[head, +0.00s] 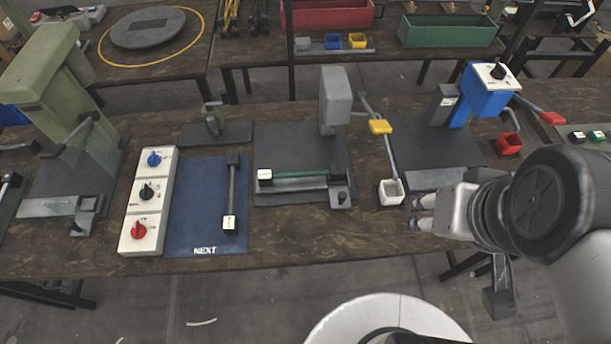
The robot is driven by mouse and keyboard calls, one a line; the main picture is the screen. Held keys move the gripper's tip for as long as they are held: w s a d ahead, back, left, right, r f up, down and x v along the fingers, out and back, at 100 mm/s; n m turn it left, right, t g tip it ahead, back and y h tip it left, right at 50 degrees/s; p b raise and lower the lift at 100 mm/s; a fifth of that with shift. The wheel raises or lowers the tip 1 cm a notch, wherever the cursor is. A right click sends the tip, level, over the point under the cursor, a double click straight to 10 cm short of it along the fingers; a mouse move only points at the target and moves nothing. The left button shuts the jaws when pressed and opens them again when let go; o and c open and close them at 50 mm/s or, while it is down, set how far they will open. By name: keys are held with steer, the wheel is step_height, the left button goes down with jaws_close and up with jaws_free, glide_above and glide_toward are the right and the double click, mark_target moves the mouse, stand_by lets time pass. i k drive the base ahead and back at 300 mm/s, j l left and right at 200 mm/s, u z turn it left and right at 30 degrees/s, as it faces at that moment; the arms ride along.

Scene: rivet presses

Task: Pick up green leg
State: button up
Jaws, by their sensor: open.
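The green leg (300,175) lies across the base of the middle grey press, roughly level left to right. It is a thin green rod with a block at each end, the left one black with a white face. My gripper (418,213) is open and empty, to the right of the leg and clearly apart from it. A second leg (232,195), grey with dark end blocks, lies on the blue mat marked NEXT (190,215).
The middle press (334,100) stands behind the green leg, with a yellow-tipped lever (380,127) at its right. A white control box (148,202) with knobs is left of the mat.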

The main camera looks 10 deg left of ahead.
mark_target(337, 173)
steer(key=z, duration=0.65)
steer(key=u, duration=1.55)
steer(key=i+j+u, duration=0.15)
steer(key=i+j, duration=0.2)
